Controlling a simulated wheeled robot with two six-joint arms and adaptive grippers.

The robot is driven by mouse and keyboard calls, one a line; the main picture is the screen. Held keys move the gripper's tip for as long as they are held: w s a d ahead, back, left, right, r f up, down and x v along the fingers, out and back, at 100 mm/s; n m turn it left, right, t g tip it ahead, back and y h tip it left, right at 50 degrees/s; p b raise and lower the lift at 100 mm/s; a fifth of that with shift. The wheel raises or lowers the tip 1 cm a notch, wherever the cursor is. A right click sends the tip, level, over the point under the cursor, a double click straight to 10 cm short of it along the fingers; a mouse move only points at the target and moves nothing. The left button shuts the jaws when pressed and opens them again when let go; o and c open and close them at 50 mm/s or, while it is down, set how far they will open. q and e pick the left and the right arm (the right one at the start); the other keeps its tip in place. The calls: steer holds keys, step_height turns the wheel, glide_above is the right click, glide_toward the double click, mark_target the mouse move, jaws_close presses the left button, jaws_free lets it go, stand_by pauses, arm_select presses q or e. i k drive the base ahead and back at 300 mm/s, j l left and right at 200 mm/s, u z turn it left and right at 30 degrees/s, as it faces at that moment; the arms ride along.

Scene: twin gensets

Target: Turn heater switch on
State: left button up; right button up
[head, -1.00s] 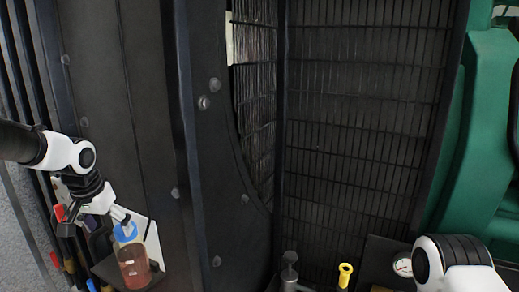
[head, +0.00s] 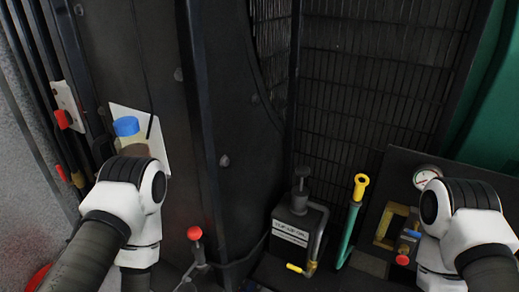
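No part in the head view can be clearly identified as the heater switch. A small white plate (head: 66,95) with a red knob (head: 64,119) is on the dark panel at the far left; I cannot tell if it is the switch. My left gripper is not visible. My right arm is at the lower right beside a round gauge (head: 427,176); its gripper is not visible either.
A black box with a white label (head: 290,236) stands at the lower middle. A red-ball lever (head: 195,233) stands to the left. A dark grille (head: 360,90) fills the back.

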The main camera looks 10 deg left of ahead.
mark_target(64, 118)
steer(key=u, duration=1.45)
